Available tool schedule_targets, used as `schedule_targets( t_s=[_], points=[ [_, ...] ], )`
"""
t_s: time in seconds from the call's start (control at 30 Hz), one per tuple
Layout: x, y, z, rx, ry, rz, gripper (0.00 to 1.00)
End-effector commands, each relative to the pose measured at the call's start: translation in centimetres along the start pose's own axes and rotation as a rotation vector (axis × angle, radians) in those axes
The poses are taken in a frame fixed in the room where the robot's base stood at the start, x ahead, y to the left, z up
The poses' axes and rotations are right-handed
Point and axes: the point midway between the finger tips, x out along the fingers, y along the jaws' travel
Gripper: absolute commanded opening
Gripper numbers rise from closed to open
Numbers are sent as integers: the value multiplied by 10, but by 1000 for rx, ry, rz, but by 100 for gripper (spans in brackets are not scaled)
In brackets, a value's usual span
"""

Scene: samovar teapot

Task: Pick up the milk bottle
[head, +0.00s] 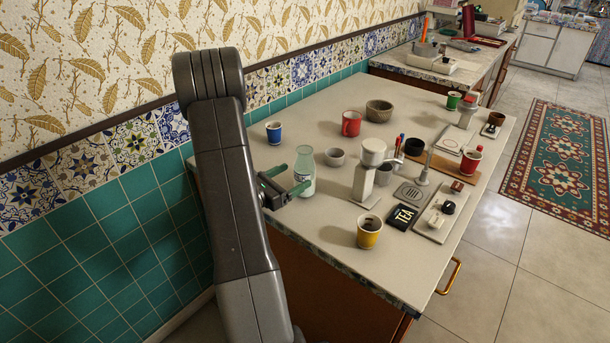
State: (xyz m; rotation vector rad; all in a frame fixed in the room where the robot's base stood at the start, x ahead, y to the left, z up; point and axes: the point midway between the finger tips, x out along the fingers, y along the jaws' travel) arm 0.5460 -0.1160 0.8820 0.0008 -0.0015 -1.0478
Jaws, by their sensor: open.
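The milk bottle (304,164) stands upright on the light countertop (340,237), near its left side. It is pale green glass with white contents and a dark label. My gripper (296,177) reaches in from the left at the bottle's height, with its green-tipped fingers apart. The nearer finger crosses in front of the bottle's lower left part. The farther finger points to the bottle's left side. I cannot tell how deep the bottle sits between the fingers or whether they touch it. The nearer finger hides part of the bottle.
A red mug (351,123) and woven bowl (379,111) are behind. The front left countertop is clear. A tiled wall (100,235) runs along the left.

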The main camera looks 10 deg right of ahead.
Motion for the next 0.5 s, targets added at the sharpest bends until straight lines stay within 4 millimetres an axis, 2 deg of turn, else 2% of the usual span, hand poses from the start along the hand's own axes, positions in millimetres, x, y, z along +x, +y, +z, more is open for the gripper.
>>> schedule_targets(
  t_s=[0.1,0.27,0.5],
  points=[
    [12,-1,0,-1,1,-2,80],
    [19,0,0,-2,1,0,80],
    [49,-3,-2,-2,1,-4,80]
  ],
)
